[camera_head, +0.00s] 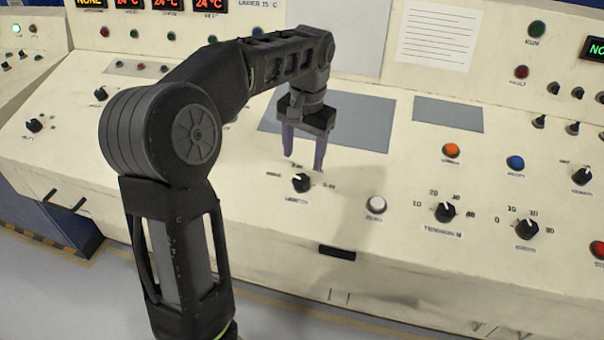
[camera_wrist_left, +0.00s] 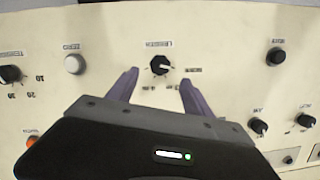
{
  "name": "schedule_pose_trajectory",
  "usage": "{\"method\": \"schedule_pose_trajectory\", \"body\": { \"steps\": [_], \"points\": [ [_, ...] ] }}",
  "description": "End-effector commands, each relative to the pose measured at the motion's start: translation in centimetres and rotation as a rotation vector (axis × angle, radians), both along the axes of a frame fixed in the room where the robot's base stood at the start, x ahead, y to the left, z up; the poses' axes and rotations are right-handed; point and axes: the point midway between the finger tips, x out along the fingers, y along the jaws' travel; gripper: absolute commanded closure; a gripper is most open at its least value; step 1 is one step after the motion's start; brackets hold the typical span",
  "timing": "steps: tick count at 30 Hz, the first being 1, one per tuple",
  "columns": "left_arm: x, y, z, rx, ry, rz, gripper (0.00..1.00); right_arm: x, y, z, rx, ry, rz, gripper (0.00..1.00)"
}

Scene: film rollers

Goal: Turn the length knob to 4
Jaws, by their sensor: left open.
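The length knob (camera_head: 301,183) is a small black knob on the cream sloping panel, with small labels to its left, right and top that are too blurred to read. Its white mark appears to point to the upper left in the head view. In the left wrist view the knob (camera_wrist_left: 160,65) appears upside down, with its mark toward the right. My left gripper (camera_head: 304,162) is open and points down, just behind and above the knob. In the wrist view its two purple fingers (camera_wrist_left: 160,80) are apart, either side of the knob's lower edge, with nothing between them. My right gripper is out of view.
A white button (camera_head: 376,204) stands right of the knob. Further right are a tension knob (camera_head: 445,212), another dial (camera_head: 527,229), an orange button (camera_head: 452,150) and a blue button (camera_head: 515,162). A black handle (camera_head: 337,253) is on the front edge. Flat grey plates lie behind.

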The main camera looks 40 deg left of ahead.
Motion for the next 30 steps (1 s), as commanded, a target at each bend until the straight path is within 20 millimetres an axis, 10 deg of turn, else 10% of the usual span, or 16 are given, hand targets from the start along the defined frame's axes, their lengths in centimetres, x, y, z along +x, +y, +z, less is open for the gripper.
{"method": "schedule_pose_trajectory", "body": {
  "steps": [15,30],
  "points": [
    [-0.1,0.4,-6.8,0.000,0.003,0.000,0.41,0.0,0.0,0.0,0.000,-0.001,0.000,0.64],
    [-0.1,0.4,-7.5,0.000,0.000,0.000,0.52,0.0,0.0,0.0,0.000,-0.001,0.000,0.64]
  ]
}}
